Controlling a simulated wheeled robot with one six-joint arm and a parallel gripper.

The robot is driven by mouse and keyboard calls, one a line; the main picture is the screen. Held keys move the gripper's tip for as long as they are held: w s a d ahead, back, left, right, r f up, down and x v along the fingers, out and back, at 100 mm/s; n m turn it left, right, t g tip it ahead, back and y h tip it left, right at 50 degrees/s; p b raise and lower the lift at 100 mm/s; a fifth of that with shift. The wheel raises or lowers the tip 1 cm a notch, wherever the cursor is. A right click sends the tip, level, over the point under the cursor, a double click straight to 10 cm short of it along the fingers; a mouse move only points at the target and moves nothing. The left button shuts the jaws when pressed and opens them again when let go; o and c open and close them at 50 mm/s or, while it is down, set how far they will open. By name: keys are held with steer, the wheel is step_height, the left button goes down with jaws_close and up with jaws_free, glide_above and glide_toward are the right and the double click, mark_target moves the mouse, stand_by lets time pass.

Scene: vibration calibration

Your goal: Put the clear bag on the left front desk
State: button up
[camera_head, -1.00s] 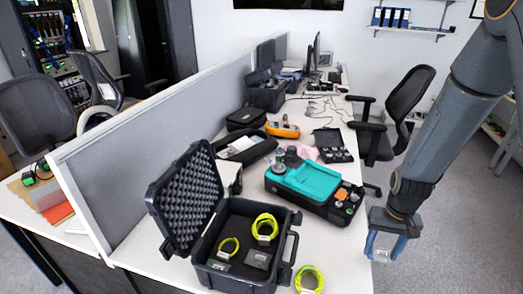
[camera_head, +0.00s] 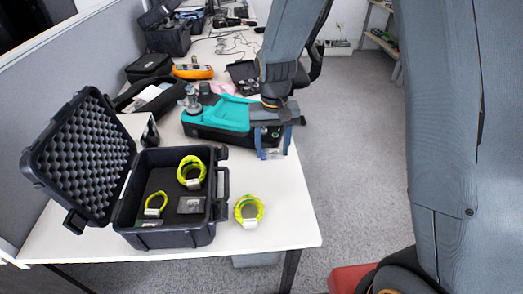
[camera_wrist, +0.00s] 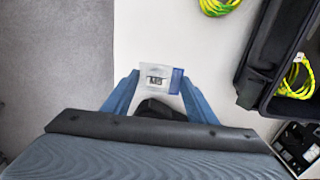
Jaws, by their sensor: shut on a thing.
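My gripper (camera_head: 273,142) is shut on a small clear bag (camera_head: 270,154) with a label and a blue edge. The bag also shows in the wrist view (camera_wrist: 161,78), between the blue fingertips of my gripper (camera_wrist: 158,90). The white desk (camera_head: 290,218) fills the middle of the head view. My gripper is at its right edge, beside the black and teal machine. In the wrist view, the bag is seen against the white desk top (camera_wrist: 205,55), apparently above it.
An open black case (camera_head: 170,240) holds yellow-green cable coils. Another coil (camera_head: 249,210) lies right of it. The teal-topped machine (camera_head: 225,115) and an orange meter (camera_head: 193,71) stand farther back. The desk's front right corner is bare. A grey partition runs along the left.

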mark_target(271, 172)
steer(key=shift+f+p, duration=0.35)
steer(key=shift+f, duration=3.1)
steer(key=o, duration=1)
steer(key=shift+f, duration=0.1)
step_height(271, 172, up, 11)
steer(key=shift+r+b, duration=0.15)
steer(key=shift+b, duration=0.55)
steer(key=shift+r, duration=0.3)
steer(key=shift+s+d+r, duration=0.2)
steer(key=shift+d, duration=0.05)
steer(key=s+d, duration=0.3)
steer(key=s, duration=0.2)
steer(key=s+d+r, duration=0.1)
steer(key=s+d, duration=0.3)
steer(key=s, duration=0.1)
steer(key=s+d, duration=0.3)
steer(key=s, duration=0.3)
steer(key=shift+s+d+r, duration=0.1)
steer(key=shift+d+r, duration=0.05)
steer(key=shift+d, duration=0.05)
